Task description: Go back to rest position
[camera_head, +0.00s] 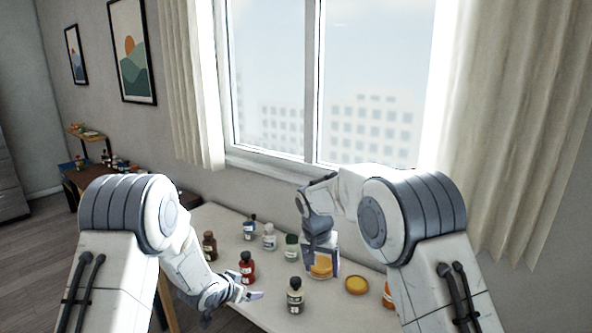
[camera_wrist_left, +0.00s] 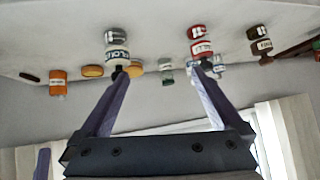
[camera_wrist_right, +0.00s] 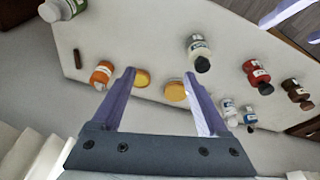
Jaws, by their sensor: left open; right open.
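My left gripper (camera_head: 240,294) is open and low over the near left part of the white table, close to a red bottle (camera_head: 247,268) and a pale dark-capped bottle (camera_head: 294,296). In the left wrist view its fingers (camera_wrist_left: 158,70) are spread with nothing held; their tips overlap bottles behind them. My right gripper (camera_head: 322,262) is open and points down over the table's middle. In the right wrist view its fingers (camera_wrist_right: 159,74) are apart and empty, with a round yellow-orange item (camera_wrist_right: 143,78) seen between the tips.
The white table (camera_head: 215,222) carries several bottles, including a brown one (camera_head: 209,246), a green-capped one (camera_head: 291,247) and an orange one (camera_head: 388,295). A yellow round item (camera_head: 356,285) lies at right. A window (camera_head: 330,80) and curtains (camera_head: 530,120) stand behind.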

